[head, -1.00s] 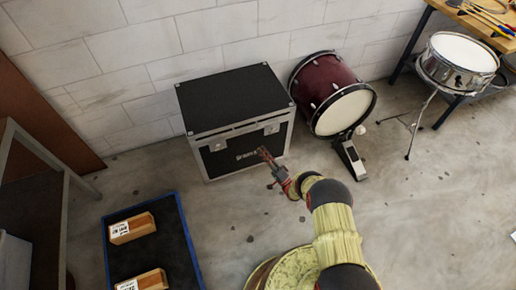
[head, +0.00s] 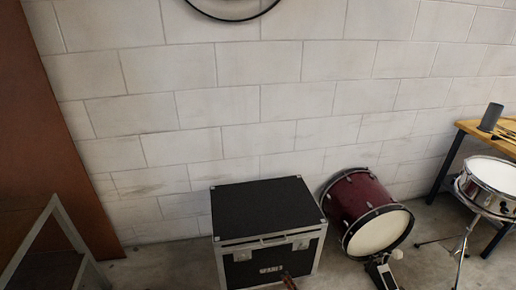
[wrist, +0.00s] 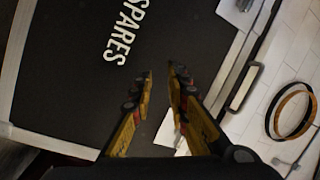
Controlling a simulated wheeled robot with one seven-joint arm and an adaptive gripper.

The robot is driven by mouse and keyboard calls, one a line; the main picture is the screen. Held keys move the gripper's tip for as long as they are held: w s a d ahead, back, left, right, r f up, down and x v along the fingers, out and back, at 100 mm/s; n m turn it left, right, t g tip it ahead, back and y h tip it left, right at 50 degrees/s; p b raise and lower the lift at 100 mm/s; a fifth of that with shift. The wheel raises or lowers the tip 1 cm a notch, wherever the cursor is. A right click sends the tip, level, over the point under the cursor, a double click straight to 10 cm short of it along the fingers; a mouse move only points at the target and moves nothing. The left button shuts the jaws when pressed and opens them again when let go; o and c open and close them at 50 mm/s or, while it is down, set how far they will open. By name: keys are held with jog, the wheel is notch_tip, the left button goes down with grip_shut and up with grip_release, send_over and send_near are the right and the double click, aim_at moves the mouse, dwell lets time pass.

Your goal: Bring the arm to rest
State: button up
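My gripper (wrist: 160,82) shows in the wrist view with its two yellow and dark fingers apart and nothing between them. It is in front of the black case's face, which bears the white word SPARES. In the head view only the tip of my gripper (head: 289,281) shows at the bottom edge, in front of the black case (head: 268,208). The case stands on the floor against the wall with its lid shut. Most of my arm is outside the head view.
A dark red bass drum (head: 362,205) with a pedal (head: 381,272) stands right of the case. A snare drum (head: 490,186) on a stand and a wooden bench (head: 487,134) are at the far right. A grey metal frame (head: 62,232) stands at left.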

notch_tip(320, 180, down, 10)
jog(key=s+d+r+g+h, duration=0.1)
jog(key=s+d+g+h, duration=0.1)
jog(key=d+g+h, duration=0.15)
jog(key=d+n+g+h, duration=0.2)
jog(key=d+g+h, duration=0.1)
jog(key=d+g, duration=0.2)
jog(key=s+d+r+n+g+h+p, duration=0.1)
jog(key=s+d+r+g+h, duration=0.15)
jog(key=r, duration=0.75)
jog(key=s+d+r+n+g+h+p, duration=0.1)
jog(key=s+d+r+g, duration=0.15)
jog(key=r, duration=0.65)
jog(key=s+a+r+p, duration=0.1)
jog(key=s+a+r, duration=0.2)
jog(key=s+r, duration=0.9)
jog(key=s+a+r+n+t+p, duration=0.1)
jog(key=s+r, duration=1.1)
jog(key=r, duration=1.9)
jog(key=s+a+r+n+t+y+p, duration=0.1)
jog(key=s+a+r+p, duration=0.2)
jog(key=s+r, duration=0.9)
notch_tip(320, 180, up, 11)
jog(key=a, duration=0.2)
jog(key=shift+a+f, duration=0.2)
jog(key=shift+a, duration=0.2)
